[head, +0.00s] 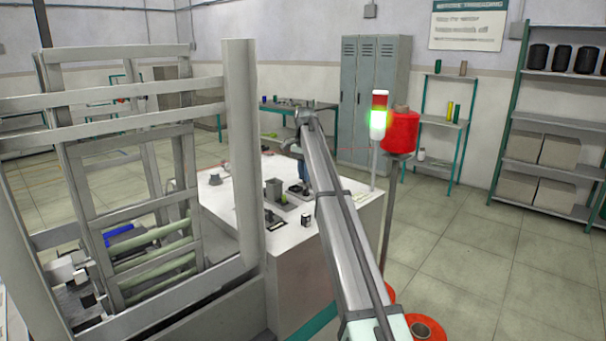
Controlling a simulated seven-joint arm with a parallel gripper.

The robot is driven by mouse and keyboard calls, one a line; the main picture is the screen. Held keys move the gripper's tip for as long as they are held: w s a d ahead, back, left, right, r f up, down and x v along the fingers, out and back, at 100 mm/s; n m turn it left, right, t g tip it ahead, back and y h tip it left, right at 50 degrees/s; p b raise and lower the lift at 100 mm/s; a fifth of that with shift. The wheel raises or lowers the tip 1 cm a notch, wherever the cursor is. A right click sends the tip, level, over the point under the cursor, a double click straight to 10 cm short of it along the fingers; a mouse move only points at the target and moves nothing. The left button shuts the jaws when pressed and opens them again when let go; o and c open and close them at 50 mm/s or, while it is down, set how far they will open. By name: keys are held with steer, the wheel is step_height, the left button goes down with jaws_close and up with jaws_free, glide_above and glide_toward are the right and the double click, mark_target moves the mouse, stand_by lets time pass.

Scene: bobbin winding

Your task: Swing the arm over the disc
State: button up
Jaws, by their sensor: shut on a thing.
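A small dark device (296,189) with a rounded top stands on the white worktop, partly hidden by my arm. My gripper (304,178) hangs beneath the far end of my arm, right at this device. It is shut on a small part there, apparently the arm of the device. Its fingertips are very small and partly hidden behind my forearm. I cannot make out the disc clearly or tell how the arm lies relative to it.
A grey box (273,190), a flat dark plate (269,216), a black canister (306,220) and a grey cone (215,180) stand on the worktop (228,203). A grey frame (243,160) rises at left. A signal lamp (378,120) and red spool (400,130) stand at right.

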steer(key=shift+s+d, duration=0.1)
steer(key=shift+d, duration=1.35)
steer(key=shift+d, duration=0.1)
steer(key=shift+w+d, duration=0.4)
steer(key=shift+d, duration=0.4)
